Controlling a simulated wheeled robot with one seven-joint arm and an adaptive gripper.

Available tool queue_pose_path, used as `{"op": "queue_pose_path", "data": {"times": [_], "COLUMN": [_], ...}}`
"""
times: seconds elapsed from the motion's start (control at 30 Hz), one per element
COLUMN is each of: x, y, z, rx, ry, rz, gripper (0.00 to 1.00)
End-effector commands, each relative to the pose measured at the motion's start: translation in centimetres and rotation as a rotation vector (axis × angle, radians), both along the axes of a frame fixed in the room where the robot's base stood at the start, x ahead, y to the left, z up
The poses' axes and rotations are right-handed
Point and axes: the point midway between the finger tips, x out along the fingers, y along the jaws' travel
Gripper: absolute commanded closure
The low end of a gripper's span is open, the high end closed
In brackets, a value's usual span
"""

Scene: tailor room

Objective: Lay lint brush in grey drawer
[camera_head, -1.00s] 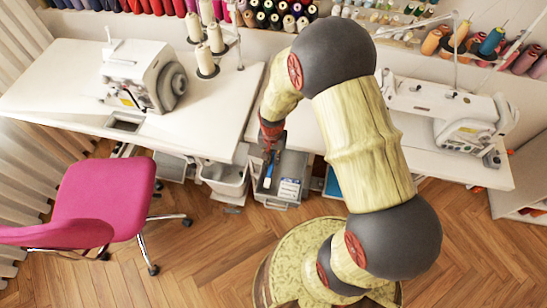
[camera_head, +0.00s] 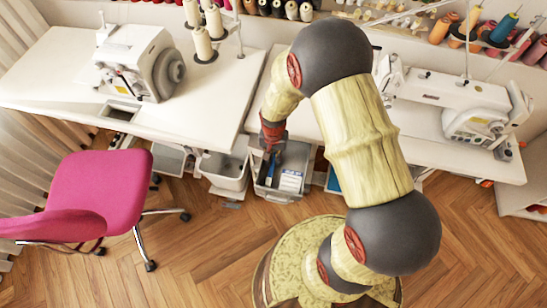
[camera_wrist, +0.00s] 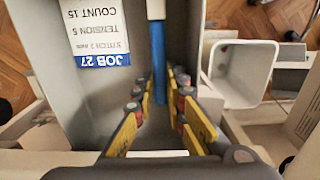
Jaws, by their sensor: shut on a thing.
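My gripper (camera_head: 271,150) is over the open grey drawer (camera_head: 273,194). It is shut on the lint brush (camera_head: 270,169), holding its blue handle. In the wrist view, the blue handle (camera_wrist: 159,68) runs between the yellow-padded fingers (camera_wrist: 160,98), and its white end points to the top of the picture. The brush is within the drawer's outline, right of a card; whether it touches the drawer floor (camera_wrist: 95,103) I cannot tell. My arm and fingers hide part of it.
A white and blue "JOB 27" card (camera_wrist: 98,35) lies in the drawer, also seen in the head view (camera_head: 290,180). An empty pale bin (camera_head: 226,170) stands left of the drawer. White sewing tables (camera_head: 215,95) stand above, with a pink chair (camera_head: 98,190) at left.

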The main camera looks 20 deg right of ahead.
Motion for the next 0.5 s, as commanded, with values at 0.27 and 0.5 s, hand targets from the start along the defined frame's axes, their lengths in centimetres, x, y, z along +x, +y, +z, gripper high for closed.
{"op": "queue_pose_path", "data": {"times": [0.27, 0.5], "x": [0.04, 0.04], "y": [0.0, 0.0], "z": [-0.11, -0.11], "rx": [-0.001, -0.001], "ry": [-0.001, -0.001], "rz": [0.0, 0.0], "gripper": [0.99, 0.75]}}
